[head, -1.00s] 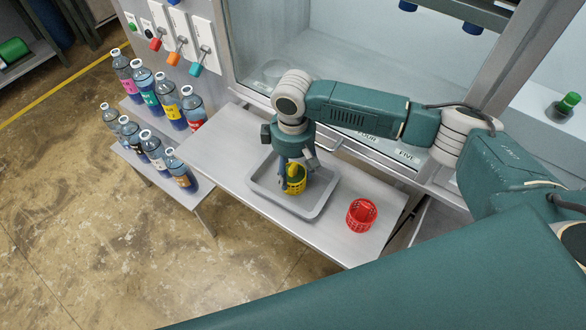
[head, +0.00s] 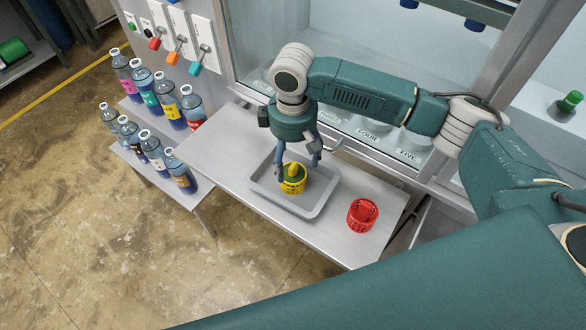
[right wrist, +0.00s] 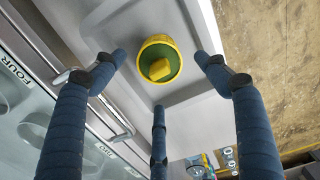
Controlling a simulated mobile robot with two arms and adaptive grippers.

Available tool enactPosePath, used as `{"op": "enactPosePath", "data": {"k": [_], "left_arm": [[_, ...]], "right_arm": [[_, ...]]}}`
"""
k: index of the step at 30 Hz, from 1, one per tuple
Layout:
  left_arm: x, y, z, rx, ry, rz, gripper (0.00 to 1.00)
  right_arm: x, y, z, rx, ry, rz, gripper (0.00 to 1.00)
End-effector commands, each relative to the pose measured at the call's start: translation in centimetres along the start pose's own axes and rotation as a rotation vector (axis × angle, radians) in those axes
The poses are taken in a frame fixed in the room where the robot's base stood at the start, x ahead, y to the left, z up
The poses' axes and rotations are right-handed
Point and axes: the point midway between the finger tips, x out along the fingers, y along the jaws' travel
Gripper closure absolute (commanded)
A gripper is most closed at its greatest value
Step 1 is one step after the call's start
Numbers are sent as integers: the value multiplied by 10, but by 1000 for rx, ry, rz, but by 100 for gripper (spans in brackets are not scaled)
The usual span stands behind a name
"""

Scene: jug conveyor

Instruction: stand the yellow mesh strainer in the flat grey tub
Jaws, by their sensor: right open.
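The yellow mesh strainer (head: 293,182) stands upright inside the flat grey tub (head: 312,207), on its floor. In the right wrist view the strainer (right wrist: 160,60) shows from above, with a green inside and a yellow knob in its middle; the tub's floor (right wrist: 125,22) lies around it. My right gripper (head: 298,165) is open above the strainer, its fingers spread and apart from it. My left gripper is not in view.
A red mesh strainer (head: 362,215) stands on the grey table (head: 222,145), right of the tub. Several labelled bottles (head: 143,87) stand on shelves at the left. A glass-fronted cabinet (head: 250,50) is behind the table.

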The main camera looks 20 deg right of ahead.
Motion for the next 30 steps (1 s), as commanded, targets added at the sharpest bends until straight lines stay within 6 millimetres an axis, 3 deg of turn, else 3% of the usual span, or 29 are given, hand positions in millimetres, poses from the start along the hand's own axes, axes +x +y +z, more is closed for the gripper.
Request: {"op": "enactPosePath", "data": {"k": [6, 12, 30], "left_arm": [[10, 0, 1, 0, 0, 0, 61], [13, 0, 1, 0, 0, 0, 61], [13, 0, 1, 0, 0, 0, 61]], "right_arm": [[-44, 0, -1, 1, 3, 1, 27], [-66, 0, -1, 1, 1, 0, 27], [-69, -2, 0, -2, 0, -3, 27]]}}
